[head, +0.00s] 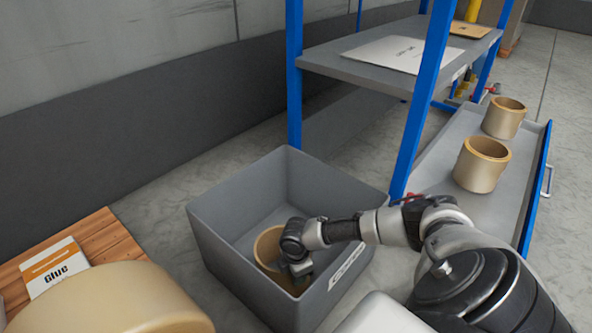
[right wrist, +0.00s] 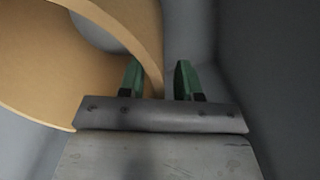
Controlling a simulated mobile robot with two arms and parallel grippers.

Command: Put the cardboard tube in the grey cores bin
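The grey cores bin (head: 225,270) stands on the floor with a partly readable white label on its right side. The tan cardboard tube (head: 268,243) is inside it, near the front right corner, partly hidden by my arm. My right gripper (head: 298,262) is down in the bin at the tube. In the right wrist view its green fingers (right wrist: 159,80) are apart, with the wall of the tube (right wrist: 150,45) between them. A gap shows between that wall and the right finger. My left gripper is not in view.
A blue-framed rack (head: 415,100) with a grey shelf stands behind the bin. A drawer (head: 455,195) at right holds two tan rolls (head: 482,165). A glue packet (head: 58,268) lies on wood at left, behind a large tan cylinder (head: 120,300).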

